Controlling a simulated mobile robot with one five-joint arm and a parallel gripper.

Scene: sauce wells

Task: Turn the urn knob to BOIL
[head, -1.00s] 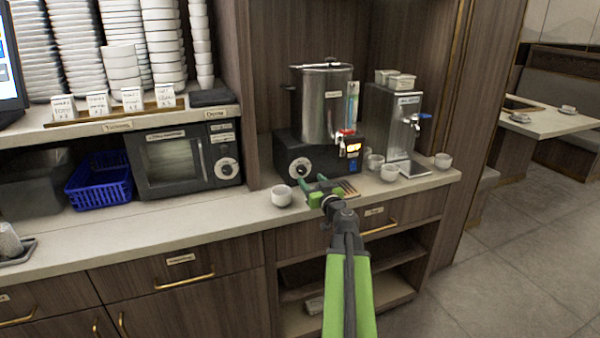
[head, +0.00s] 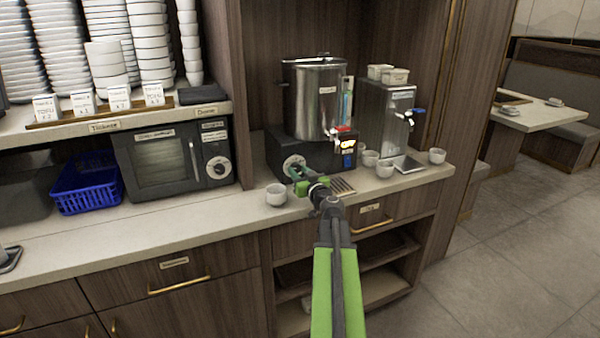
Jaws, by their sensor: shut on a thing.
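The steel urn (head: 310,98) stands on its black base (head: 328,155) at the back of the counter. The urn knob (head: 290,161) is a pale round dial on the front left of that base. My gripper (head: 296,172) reaches up to the dial from the front, its green fingers shut on the knob. The fingers cover part of the dial, and its pointer and markings are too small to read.
A white cup (head: 276,195) stands just left of my gripper. Several more cups stand by the steel dispenser (head: 388,115) on the right. A microwave (head: 175,158) and blue basket (head: 90,185) are to the left.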

